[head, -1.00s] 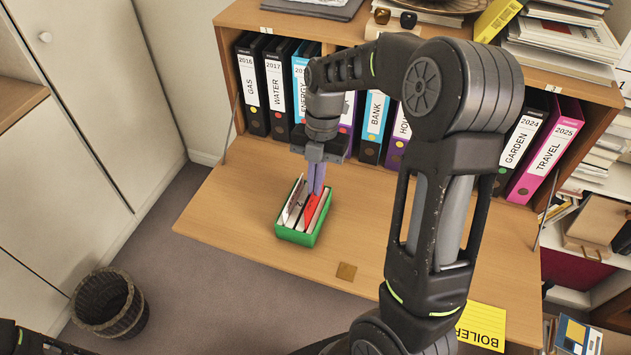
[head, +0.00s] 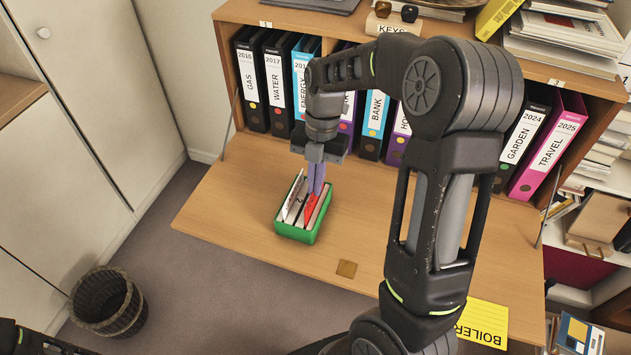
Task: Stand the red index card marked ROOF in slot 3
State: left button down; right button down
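A small green box (head: 296,235) stands on the wooden desk flap, with several pale upright dividers in it; one divider (head: 298,203) bears what looks like a 2. The red index card (head: 311,207) stands in the box, right of that divider and slightly tilted. Its ROOF lettering is not readable, and I cannot tell its slot number. My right gripper (head: 316,188) points down over the box, its purple fingers close together at the top of the red card and seemingly shut on it. Only a bit of my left arm shows at the lower left; its gripper is out of view.
Upright binders (head: 273,90) line the bureau behind the box. A brown square (head: 347,269) and a yellow BOILER sheet (head: 482,322) lie on the flap (head: 230,205). A wicker basket (head: 108,302) stands on the floor. The flap left of the box is clear.

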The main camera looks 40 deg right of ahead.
jog(key=shift+f+b, duration=0.6)
jog(key=shift+f, duration=0.15)
dwell(0.3)
jog(key=c, duration=2.1)
grip_release()
jog(key=shift+c, duration=0.2)
jog(key=o, duration=0.4)
jog(key=shift+o, duration=0.5)
jog(key=o, duration=0.5)
jog(key=shift+p+v, duration=2.65)
jog(key=shift+v, duration=1.4)
jog(key=shift+f, duration=0.1)
